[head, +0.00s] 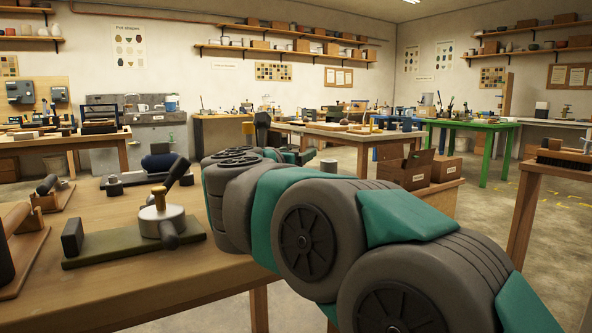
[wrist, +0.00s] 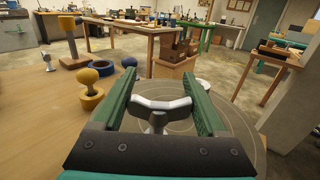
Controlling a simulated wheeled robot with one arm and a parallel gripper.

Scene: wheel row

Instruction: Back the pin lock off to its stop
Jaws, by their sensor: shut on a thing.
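In the wrist view, a grey metal winged handle (wrist: 161,106) on a short stem, which looks like the pin lock, stands upright between the fingers of my gripper (wrist: 161,84). Its two wings reach the green pads on either side, and my gripper is shut on it. Below and to the right is a pale round disc (wrist: 236,128) with concentric rings. The foot of the stem is hidden by my gripper's dark palm.
In the head view, a lever fixture (head: 161,222) on a green board stands left of my arm. Cardboard boxes (head: 408,168) sit beyond.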

